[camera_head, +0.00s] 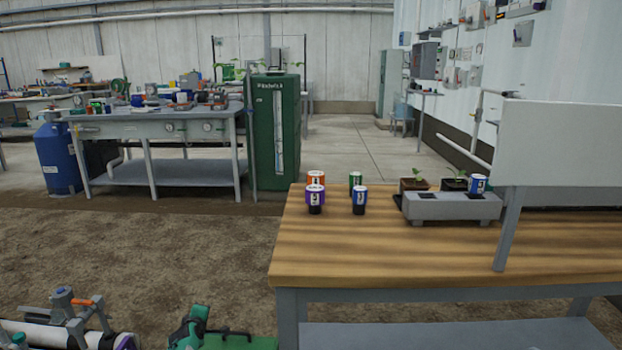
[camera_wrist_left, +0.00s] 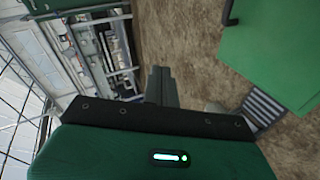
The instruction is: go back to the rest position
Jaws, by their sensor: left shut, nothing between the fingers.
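My left gripper shows in the left wrist view (camera_wrist_left: 162,84), its dark grey fingers together past the edge of its green and black housing. It is shut and empty, and nothing touches the fingers there. Brown ground lies behind it. I cannot make out this gripper clearly in the head view. My right gripper is in neither view.
A wooden-topped bench (camera_head: 400,262) stands at the right, with several coloured cups, including a blue one (camera_head: 360,200), and a grey block (camera_head: 450,207). A white panel (camera_head: 560,145) rises there. A white pipe (camera_head: 35,334) lies bottom left.

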